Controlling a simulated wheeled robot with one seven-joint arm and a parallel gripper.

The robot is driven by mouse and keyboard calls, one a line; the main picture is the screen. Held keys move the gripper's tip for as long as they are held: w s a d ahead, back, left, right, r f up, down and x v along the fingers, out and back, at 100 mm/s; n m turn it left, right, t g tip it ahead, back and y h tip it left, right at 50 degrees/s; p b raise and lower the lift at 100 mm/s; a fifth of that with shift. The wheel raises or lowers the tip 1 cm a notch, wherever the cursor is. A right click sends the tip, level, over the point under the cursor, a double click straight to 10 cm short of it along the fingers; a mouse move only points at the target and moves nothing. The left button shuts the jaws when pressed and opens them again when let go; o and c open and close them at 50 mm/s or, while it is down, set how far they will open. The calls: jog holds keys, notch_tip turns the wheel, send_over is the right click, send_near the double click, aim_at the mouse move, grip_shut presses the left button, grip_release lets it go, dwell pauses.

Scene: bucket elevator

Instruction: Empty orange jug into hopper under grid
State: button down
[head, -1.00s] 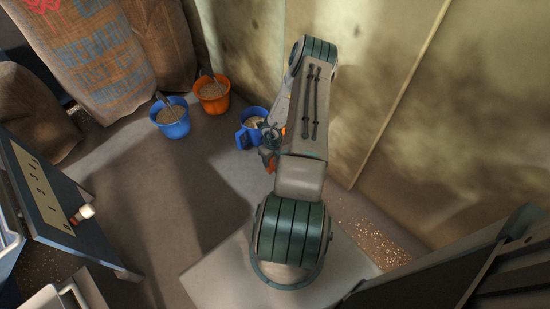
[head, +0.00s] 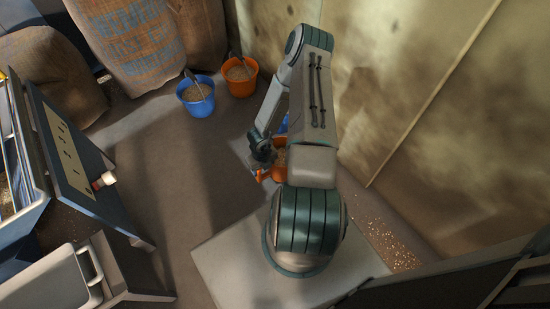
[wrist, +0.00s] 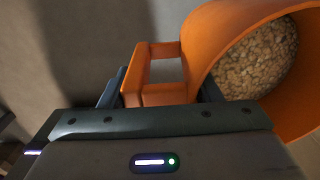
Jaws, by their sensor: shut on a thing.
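The orange jug (wrist: 230,40) fills the upper right of the wrist view, with pale grain (wrist: 255,58) inside. My gripper (wrist: 160,90) is shut on its square orange handle. In the head view the jug (head: 279,160) is partly hidden behind my arm, and my gripper (head: 262,163) is at its left side, above the floor. At the left edge of the head view is a blue-framed bin with bars across its top (head: 18,165), likely the hopper under its grid. It is cut off by the picture edge.
A blue bucket (head: 196,97) and an orange bucket (head: 240,77), both with grain, stand by the sacks (head: 130,45). A blue item (head: 283,125) shows behind my arm. A blue panel (head: 75,160) and a grey box with a handle (head: 65,280) stand left. Mid-floor is clear.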

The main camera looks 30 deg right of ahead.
jog(key=shift+s+a, duration=0.1)
jog(key=shift+a, duration=1.55)
jog(key=shift+r, duration=0.15)
